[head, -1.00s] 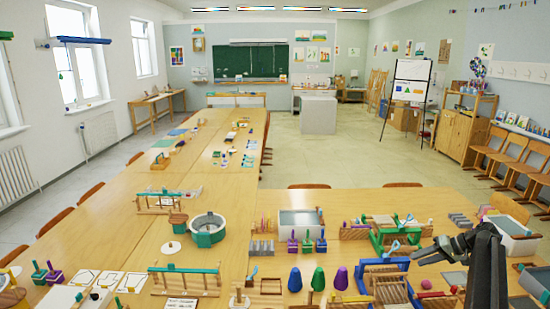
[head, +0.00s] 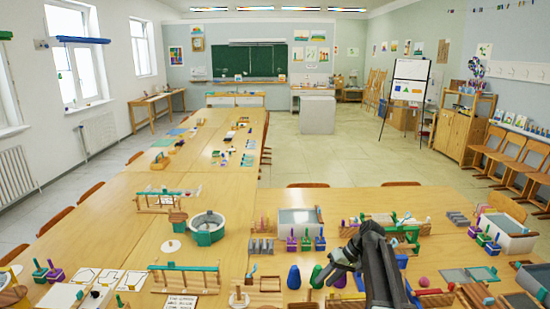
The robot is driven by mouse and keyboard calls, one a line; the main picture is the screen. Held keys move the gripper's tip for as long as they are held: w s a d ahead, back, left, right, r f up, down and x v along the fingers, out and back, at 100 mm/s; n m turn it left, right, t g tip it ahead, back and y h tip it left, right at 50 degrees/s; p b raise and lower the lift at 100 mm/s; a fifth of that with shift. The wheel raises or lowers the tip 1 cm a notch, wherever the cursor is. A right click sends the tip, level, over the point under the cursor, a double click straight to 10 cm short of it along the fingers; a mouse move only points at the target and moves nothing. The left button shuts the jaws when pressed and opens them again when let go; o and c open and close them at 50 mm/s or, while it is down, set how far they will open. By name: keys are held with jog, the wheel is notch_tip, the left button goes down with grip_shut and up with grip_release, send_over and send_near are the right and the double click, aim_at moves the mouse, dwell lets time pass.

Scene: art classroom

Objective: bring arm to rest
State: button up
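My gripper (head: 326,282) is low in the head view, right of centre, at the end of my dark arm (head: 374,265). It hangs over the near table (head: 235,225), pointing left and down. Its two dark fingers show a small gap between them, and I see nothing held in it. The fingertips are in front of or close to a green egg-shaped piece (head: 316,275); whether they touch it I cannot tell. My arm hides part of the blue and green frames behind it.
A blue egg-shaped piece (head: 294,278) stands left of the gripper. A grey-lidded box (head: 300,217) is behind it. Bare tabletop lies between pot and box.

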jog(key=s+a+f+h, duration=0.1)
jog(key=s+a+h, duration=0.15)
jog(key=s, duration=0.35)
jog(key=s+a+f+h, duration=0.1)
jog(key=s+a+f, duration=0.1)
jog(key=s+a, duration=0.35)
jog(key=s+d+m+h, duration=0.2)
jog(key=s+d+h, duration=0.1)
jog(key=s+d, duration=0.4)
jog(key=shift+f+m, duration=0.3)
jog(key=shift+m, duration=0.1)
